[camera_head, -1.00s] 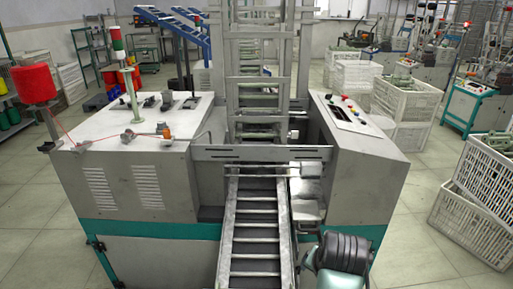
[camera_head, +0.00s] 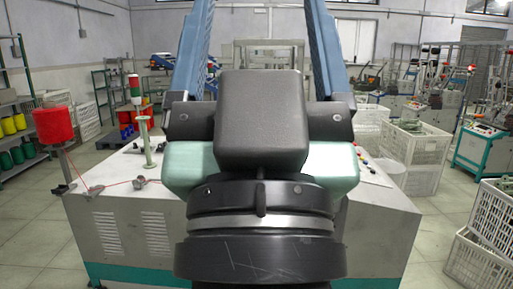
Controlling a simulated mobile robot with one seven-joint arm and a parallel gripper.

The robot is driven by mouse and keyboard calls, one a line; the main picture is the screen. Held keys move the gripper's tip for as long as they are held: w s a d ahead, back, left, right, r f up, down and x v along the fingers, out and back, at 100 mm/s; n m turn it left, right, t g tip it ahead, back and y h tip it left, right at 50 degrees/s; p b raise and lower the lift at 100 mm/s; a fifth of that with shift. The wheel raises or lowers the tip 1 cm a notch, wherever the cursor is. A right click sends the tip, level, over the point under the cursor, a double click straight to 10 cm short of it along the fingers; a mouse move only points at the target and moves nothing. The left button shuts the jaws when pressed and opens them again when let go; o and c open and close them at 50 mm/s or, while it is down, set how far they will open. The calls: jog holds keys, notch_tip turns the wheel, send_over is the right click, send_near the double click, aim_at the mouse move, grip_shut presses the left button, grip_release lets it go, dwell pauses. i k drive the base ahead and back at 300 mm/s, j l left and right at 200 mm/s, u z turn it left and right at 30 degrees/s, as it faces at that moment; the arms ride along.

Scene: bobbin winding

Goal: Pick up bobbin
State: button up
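My gripper (camera_head: 260,22) fills the middle of the head view. Its black palm and two blue fingers point away from me and up. The fingers stand wide apart with nothing seen between them, and their tips run to the top edge. A pale green, flanged bobbin-like piece (camera_head: 146,141) stands upright on the machine top, left of my gripper and apart from it. A large red spool of thread (camera_head: 54,126) sits on a stand at the far left. I cannot tell which one the task means. My gripper hides the machine's middle and its front rails.
The machine's white left top (camera_head: 110,168) carries a red thread and small fittings. White crates (camera_head: 415,150) stand at the right, with more stacked crates (camera_head: 492,225) at the right edge. Shelves with yellow and green spools (camera_head: 14,125) are at the left.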

aim_at(150, 165)
jog(key=j+z, duration=0.1)
jog(key=j, duration=0.4)
jog(key=k+j+z, duration=0.1)
jog(key=j, duration=0.35)
jog(key=j+z, duration=0.1)
jog(key=j, duration=0.4)
jog(key=k+j, duration=0.15)
jog(key=j, duration=0.3)
jog(key=k+j+z, duration=0.15)
jog(key=j, duration=0.3)
jog(key=i+j+z, duration=0.2)
jog(key=j+z, duration=0.3)
jog(key=j, duration=0.8)
jog(key=j+z, duration=0.45)
jog(key=j, duration=0.85)
jog(key=i+j+z, duration=0.1)
jog(key=j, duration=0.25)
jog(key=i+j, duration=0.25)
jog(key=i+j+z, duration=0.15)
jog(key=j, duration=0.35)
jog(key=i+j+z, duration=0.1)
jog(key=j, duration=0.25)
jog(key=i+j, duration=0.15)
jog(key=j, duration=0.25)
jog(key=z, duration=0.05)
